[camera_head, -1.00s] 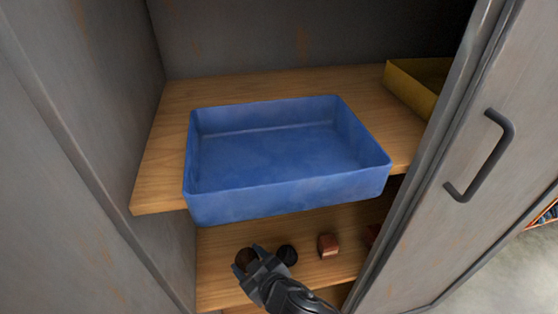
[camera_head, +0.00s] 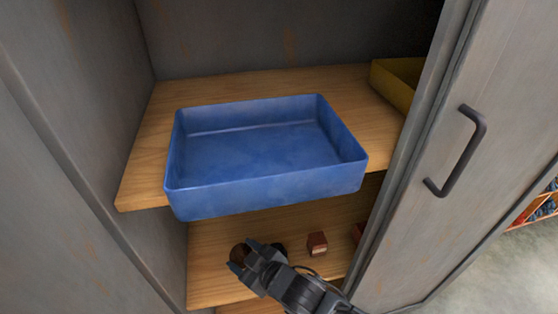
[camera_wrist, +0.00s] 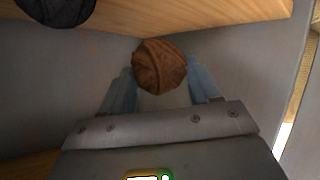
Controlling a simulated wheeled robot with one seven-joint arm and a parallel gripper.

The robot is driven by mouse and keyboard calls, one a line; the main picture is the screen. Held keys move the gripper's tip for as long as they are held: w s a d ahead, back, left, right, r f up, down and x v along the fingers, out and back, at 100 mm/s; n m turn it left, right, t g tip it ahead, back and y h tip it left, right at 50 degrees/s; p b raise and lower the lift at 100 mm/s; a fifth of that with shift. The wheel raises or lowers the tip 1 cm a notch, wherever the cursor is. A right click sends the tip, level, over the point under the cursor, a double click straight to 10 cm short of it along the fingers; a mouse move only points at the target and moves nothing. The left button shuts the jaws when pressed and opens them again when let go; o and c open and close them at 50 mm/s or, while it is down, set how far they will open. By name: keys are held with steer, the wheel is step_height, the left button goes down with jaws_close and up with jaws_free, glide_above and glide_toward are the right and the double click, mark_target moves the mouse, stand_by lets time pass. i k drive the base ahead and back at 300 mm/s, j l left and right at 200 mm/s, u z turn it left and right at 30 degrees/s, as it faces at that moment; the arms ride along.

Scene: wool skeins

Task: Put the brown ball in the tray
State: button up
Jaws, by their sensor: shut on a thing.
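The brown ball (camera_wrist: 159,66) is between my gripper's fingers in the wrist view; it also shows in the head view (camera_head: 239,253), partly covered by the fingers. My gripper (camera_head: 247,257) is shut on it, in front of the lower shelf and below the tray's front wall. The blue tray (camera_head: 265,197) stands on the upper shelf, its front reaching past the shelf edge. The part of the tray's inside that I see is empty.
A black ball (camera_head: 280,249) lies on the lower shelf (camera_head: 215,280), partly behind my gripper. A reddish-brown block (camera_head: 317,243) sits to its right, with another reddish thing near the door. A yellow bin (camera_head: 395,85) stands on the upper shelf (camera_head: 145,165). The cabinet door (camera_head: 430,220) bounds the right.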

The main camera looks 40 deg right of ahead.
mark_target(221, 155)
steer(key=k+z, duration=0.4)
steer(key=k, duration=0.3)
steer(key=k+j+z, duration=0.1)
steer(key=z, duration=0.15)
steer(key=k+z, duration=0.25)
